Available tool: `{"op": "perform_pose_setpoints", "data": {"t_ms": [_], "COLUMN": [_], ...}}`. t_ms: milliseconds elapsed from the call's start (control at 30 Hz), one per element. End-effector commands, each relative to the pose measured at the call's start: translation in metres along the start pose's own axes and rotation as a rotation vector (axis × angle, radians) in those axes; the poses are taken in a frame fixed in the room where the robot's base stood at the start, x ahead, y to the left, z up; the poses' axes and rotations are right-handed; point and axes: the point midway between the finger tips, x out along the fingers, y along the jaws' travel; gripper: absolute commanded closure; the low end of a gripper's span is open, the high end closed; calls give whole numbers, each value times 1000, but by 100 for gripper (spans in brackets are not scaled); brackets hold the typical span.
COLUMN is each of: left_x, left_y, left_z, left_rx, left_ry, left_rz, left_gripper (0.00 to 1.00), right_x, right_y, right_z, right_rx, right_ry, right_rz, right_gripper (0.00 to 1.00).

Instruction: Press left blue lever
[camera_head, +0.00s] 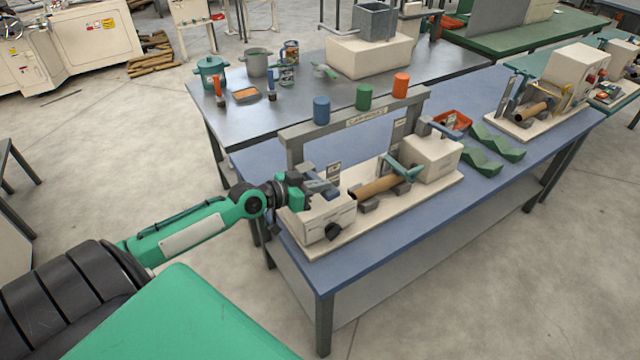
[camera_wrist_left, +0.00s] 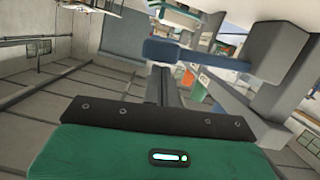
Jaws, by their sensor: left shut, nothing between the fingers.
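The left blue lever (camera_head: 319,187) is a short blue-grey bar on top of the left cream box (camera_head: 325,218) of the spiral winder. My left gripper (camera_head: 298,192) is at the left end of that box, right beside the lever. It is shut with nothing in it. In the left wrist view the lever (camera_wrist_left: 190,53) is a blue bar running to a grey block, just beyond my dark fingers (camera_wrist_left: 161,85). I cannot tell whether they touch it. My right gripper is in neither view.
The winder stands on a blue table (camera_head: 375,245), with a brown tube (camera_head: 380,187), a teal lever (camera_head: 404,170) and a right cream box (camera_head: 432,157). A grey frame (camera_head: 295,150) carrying blue, green and orange cylinders rises behind. Green trays (camera_head: 482,160) lie right. The front table strip is clear.

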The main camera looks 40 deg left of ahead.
Motion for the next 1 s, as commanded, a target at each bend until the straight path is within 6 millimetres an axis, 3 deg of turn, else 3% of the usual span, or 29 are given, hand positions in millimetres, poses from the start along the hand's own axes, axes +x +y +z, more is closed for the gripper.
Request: {"op": "perform_pose_setpoints", "data": {"t_ms": [367, 733, 1000], "left_x": [0, 7, 10], "left_y": [0, 4, 4], "left_z": [2, 27, 42], "left_rx": [8, 185, 202], "left_ry": [0, 0, -2], "left_rz": [-2, -46, -50], "left_gripper": [100, 100, 100], "right_x": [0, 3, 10], "right_y": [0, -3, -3], "right_z": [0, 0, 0], "right_rx": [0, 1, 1], "right_ry": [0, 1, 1], "right_rz": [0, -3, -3], "right_gripper": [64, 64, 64]}}
